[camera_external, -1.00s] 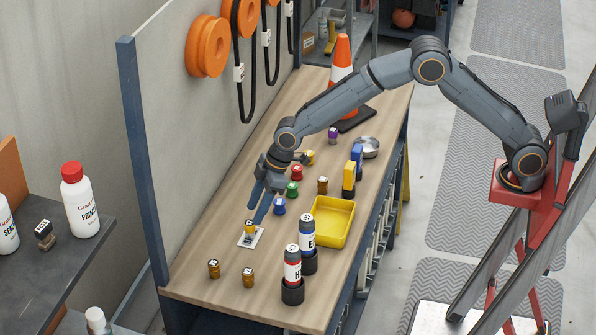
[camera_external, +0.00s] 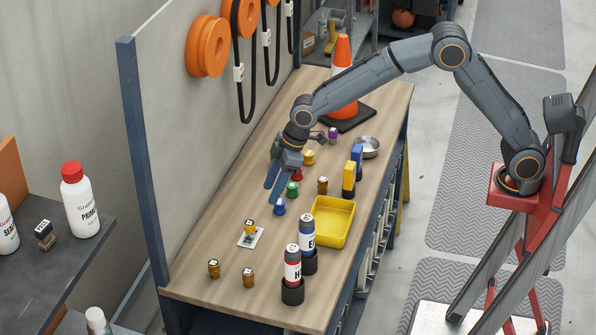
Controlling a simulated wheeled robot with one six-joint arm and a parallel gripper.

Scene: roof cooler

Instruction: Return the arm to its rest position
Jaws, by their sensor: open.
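My gripper (camera_external: 274,190) hangs over the wooden workbench (camera_external: 215,265), pointing down, open with nothing between its fingers. My arm (camera_external: 375,80) reaches across the bench from its red mount at the right. Below and left of the gripper, a yellow-topped piece (camera_external: 250,228) stands on a white card (camera_external: 251,239). A blue piece (camera_external: 279,206) and a green piece (camera_external: 292,189) stand close to the fingers in the picture. A red piece (camera_external: 297,174) is partly hidden by the gripper.
A yellow tray (camera_external: 347,220) lies at the bench's right edge, with two marker bottles (camera_external: 292,272) in dark holders in front of it. The wall panel (camera_external: 165,130) borders the left.

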